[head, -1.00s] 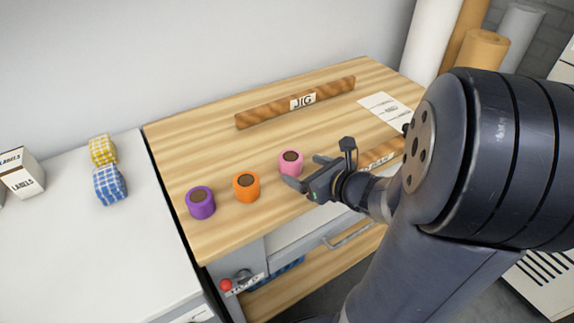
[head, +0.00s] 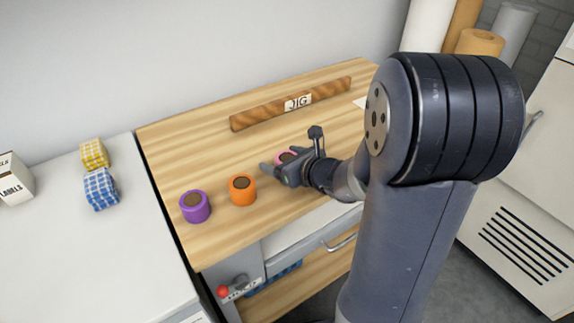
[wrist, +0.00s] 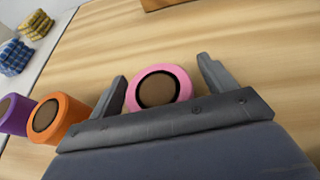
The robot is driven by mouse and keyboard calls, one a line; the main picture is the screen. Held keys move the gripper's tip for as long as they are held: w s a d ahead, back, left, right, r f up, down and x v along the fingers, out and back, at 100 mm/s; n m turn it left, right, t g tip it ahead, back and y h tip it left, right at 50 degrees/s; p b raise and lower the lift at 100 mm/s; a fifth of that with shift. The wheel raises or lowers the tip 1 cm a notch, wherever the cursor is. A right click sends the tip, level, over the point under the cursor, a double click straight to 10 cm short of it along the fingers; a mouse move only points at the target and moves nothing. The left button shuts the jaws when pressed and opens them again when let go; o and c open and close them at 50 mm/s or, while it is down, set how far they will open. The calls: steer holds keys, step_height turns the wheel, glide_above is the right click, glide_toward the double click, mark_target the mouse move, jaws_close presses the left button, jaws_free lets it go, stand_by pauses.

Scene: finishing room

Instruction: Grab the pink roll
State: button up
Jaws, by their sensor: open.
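The pink roll (wrist: 174,77) stands on the wooden worktop between the two open fingers of my gripper (wrist: 165,84) in the wrist view. The left finger is close to the roll's side, and a wider gap shows on the right. In the head view, the pink roll (head: 284,157) is partly hidden behind my gripper (head: 274,167). I cannot tell whether a finger touches it.
An orange roll (head: 243,191) and a purple roll (head: 195,207) stand to the left on the worktop (head: 200,150). A wooden bar labelled JIG (head: 260,113) lies at the back. Yellow (head: 95,154) and blue (head: 101,190) checked bundles lie on the white counter.

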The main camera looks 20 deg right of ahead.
steer(key=c, duration=1.1)
steer(key=shift+r, duration=0.1)
